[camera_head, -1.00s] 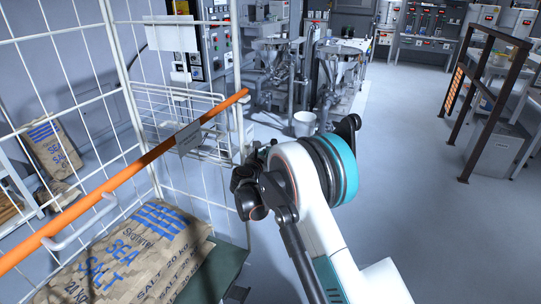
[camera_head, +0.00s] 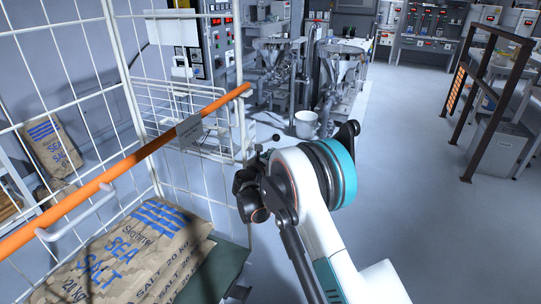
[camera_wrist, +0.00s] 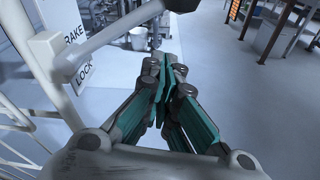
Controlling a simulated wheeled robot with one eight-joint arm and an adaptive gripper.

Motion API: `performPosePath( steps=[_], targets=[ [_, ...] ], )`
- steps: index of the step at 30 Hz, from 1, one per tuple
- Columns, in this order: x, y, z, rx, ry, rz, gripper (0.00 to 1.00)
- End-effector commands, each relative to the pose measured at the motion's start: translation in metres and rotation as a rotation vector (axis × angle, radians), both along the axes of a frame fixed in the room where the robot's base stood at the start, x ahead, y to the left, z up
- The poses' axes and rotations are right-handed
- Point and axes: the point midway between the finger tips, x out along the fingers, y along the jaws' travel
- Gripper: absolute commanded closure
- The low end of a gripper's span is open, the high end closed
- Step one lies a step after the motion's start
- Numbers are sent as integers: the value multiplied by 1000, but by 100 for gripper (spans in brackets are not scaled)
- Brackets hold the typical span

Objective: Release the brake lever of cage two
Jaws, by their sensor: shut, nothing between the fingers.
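The brake lever (camera_wrist: 115,33) is a grey bar in the wrist view. It runs up and right from a pivot beside a white plate (camera_wrist: 62,45) reading "...RAKE" and "LOCK", and ends in a black knob (camera_wrist: 182,4). In the head view a small dark knob (camera_head: 276,138) shows by the cage's corner post. My gripper (camera_wrist: 160,62) is shut and empty, below the lever in the picture and apart from it. In the head view my wrist hides the fingers. The wire cage (camera_head: 127,85) has an orange bar (camera_head: 110,176) across it; no cage number is readable.
Salt sacks (camera_head: 130,250) lie in the cage, and another sack (camera_head: 52,147) stands behind it. A white bucket (camera_head: 305,124) and machines (camera_head: 345,75) stand beyond. A brown railing (camera_head: 467,110) is at the right. The floor (camera_head: 420,200) between is open.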

Motion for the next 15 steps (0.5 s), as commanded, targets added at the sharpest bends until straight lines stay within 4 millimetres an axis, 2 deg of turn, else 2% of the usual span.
performPosePath(
  steps=[9,15],
  targets=[
    [-56,20,13,1,0,2,100],
    [-83,29,16,0,0,1,100]
  ],
)
